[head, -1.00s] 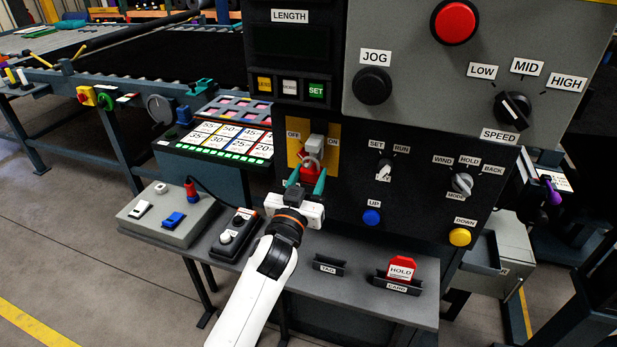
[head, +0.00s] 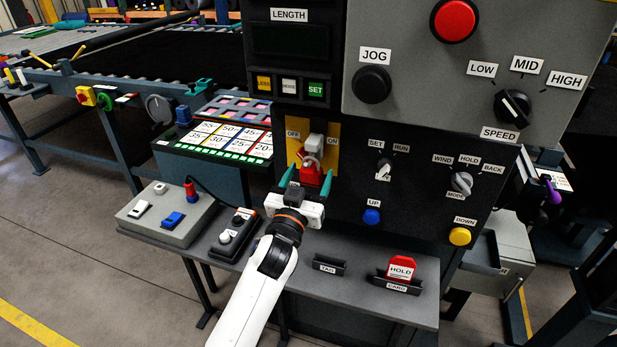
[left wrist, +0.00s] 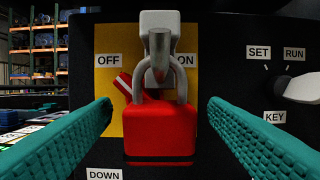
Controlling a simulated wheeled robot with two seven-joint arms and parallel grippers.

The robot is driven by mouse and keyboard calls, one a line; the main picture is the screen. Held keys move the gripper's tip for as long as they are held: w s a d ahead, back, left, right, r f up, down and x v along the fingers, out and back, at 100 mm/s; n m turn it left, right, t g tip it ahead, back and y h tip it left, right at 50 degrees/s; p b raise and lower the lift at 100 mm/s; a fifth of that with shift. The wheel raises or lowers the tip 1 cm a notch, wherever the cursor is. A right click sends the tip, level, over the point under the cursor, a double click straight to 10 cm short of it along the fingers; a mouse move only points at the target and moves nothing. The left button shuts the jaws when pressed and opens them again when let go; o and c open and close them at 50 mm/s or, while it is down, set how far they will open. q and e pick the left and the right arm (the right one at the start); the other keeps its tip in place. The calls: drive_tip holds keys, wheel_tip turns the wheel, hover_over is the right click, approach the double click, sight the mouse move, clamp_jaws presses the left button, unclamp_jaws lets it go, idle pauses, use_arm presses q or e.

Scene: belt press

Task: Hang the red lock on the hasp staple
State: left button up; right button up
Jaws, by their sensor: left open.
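The red lock (left wrist: 160,130) hangs upright in front of the yellow OFF/ON plate (left wrist: 107,124). Its grey shackle loops around the grey hasp staple (left wrist: 159,42), and its body hangs below. In the head view the lock (head: 311,174) shows small at the panel, under the light grey hasp (head: 315,143). My left gripper (head: 307,181) is open. In the left wrist view its teal fingers (left wrist: 159,108) stand on either side of the lock, with a clear gap on both sides. A red piece with a white stripe shows partly behind the lock. My right gripper is not in view.
A SET/RUN key switch (head: 384,170) and a blue UP button (head: 372,216) are right of the plate. Below is a grey shelf (head: 350,300) with a red HOLD card (head: 401,268), a tag holder (head: 328,264) and a grey control box (head: 168,215) at left.

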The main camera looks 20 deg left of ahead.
use_arm(q)
drive_tip(key=shift+s, duration=0.15)
drive_tip(key=s+f+p, duration=0.1)
drive_tip(key=s, duration=0.6)
drive_tip(key=shift+s+a, duration=0.15)
drive_tip(key=shift+s, duration=0.2)
idle(0.9)
drive_tip(key=shift+f, duration=0.1)
